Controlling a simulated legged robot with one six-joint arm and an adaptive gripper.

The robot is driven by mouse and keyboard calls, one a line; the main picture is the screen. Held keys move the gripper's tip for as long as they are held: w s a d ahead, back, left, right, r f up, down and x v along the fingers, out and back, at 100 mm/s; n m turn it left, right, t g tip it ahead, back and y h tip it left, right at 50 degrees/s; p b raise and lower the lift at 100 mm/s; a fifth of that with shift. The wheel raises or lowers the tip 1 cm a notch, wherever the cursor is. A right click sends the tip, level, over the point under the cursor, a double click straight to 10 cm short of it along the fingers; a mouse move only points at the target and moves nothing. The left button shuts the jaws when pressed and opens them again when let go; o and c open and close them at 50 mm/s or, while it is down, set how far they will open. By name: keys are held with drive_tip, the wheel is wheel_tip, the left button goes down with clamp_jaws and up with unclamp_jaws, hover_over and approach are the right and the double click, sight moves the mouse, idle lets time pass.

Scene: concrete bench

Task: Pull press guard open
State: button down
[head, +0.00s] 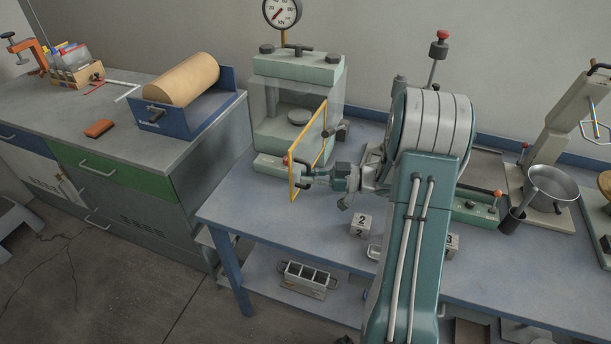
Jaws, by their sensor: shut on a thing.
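The press (299,68) is a pale green machine with a dial gauge on top, standing at the back of the blue bench. Its guard (308,127) is a clear panel in a yellow frame. The guard stands out from the press front at an angle, with its far edge near the press's right side and its near edge toward the bench front. My gripper (308,174) is at the guard's near edge, low down, and is shut on the dark guard handle. The fingers partly hide the handle.
Cubes marked 2 (361,226) and 3 (453,246) sit on the bench near my arm. A metal bowl (552,186) stands at the right. A blue roll holder (187,119) is on the left cabinet. The bench front left of the cubes is clear.

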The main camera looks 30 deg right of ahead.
drive_tip(key=shift+w+r, duration=0.1)
drive_tip(key=c, duration=0.7)
unclamp_jaws()
drive_tip(key=v, duration=1.2)
drive_tip(key=shift+d, duration=0.15)
